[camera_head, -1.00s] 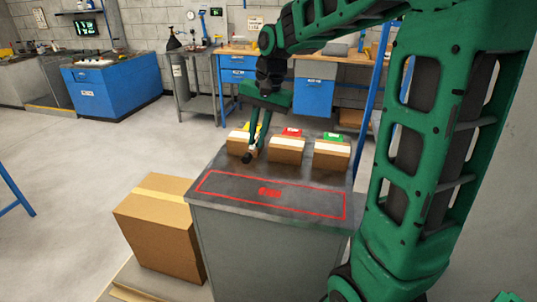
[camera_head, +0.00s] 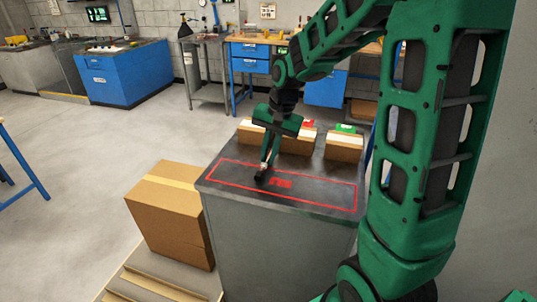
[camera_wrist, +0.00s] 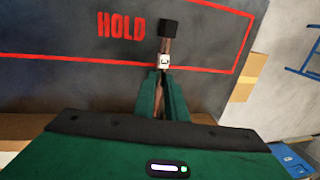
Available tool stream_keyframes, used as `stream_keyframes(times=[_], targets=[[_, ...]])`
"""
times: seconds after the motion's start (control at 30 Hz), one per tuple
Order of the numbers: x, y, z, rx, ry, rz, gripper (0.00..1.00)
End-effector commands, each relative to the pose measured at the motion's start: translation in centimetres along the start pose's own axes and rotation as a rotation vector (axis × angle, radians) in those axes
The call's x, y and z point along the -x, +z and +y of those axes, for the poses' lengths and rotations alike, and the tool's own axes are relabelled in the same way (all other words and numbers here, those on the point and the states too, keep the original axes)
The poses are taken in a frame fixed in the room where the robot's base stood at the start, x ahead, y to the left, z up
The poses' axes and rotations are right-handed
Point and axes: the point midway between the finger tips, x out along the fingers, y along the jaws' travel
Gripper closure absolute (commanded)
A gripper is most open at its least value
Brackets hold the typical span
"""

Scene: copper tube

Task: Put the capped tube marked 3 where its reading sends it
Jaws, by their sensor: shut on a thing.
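My gripper (camera_head: 264,168) is over the grey cabinet top, its fingers pointing down. It is shut on a copper tube (camera_wrist: 166,45) with a black cap (camera_wrist: 169,27) and a white label (camera_wrist: 163,61). The label's mark is too small to read surely. In the head view the dark cap (camera_head: 259,177) shows below the fingers, over the red-outlined area. The red word HOLD (camera_wrist: 121,27) lies left of the tube in the wrist view. I cannot tell whether the tube touches the surface. The fingers hide its other end.
Cardboard boxes stand along the cabinet's back edge: a left one (camera_head: 249,134), a middle one (camera_head: 296,143) and a right one (camera_head: 343,148). A large carton (camera_head: 165,215) stands left of the cabinet.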

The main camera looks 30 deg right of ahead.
Motion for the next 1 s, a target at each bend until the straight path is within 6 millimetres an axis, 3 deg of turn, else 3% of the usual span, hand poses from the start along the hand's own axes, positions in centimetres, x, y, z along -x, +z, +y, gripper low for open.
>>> stream_keyframes(times=[0.3, 0.33, 0.37, 0.73, 0.87, 1.0], targets=[[-0.5, 0.0, 0.1, 0.0, 0.0, 0.0, 1.0], [-0.5, 0.0, 0.1, 0.0, 0.0, 0.0, 0.86], [-0.5, 0.0, 0.1, 0.0, 0.0, 0.0, 0.81], [-0.6, 0.0, 0.4, -0.005, 0.006, -0.005, 0.81], [0.3, 0.0, 0.3, -0.006, 0.005, -0.004, 0.81], [2.8, -0.1, 0.2, -0.004, 0.001, 0.0, 0.81]])
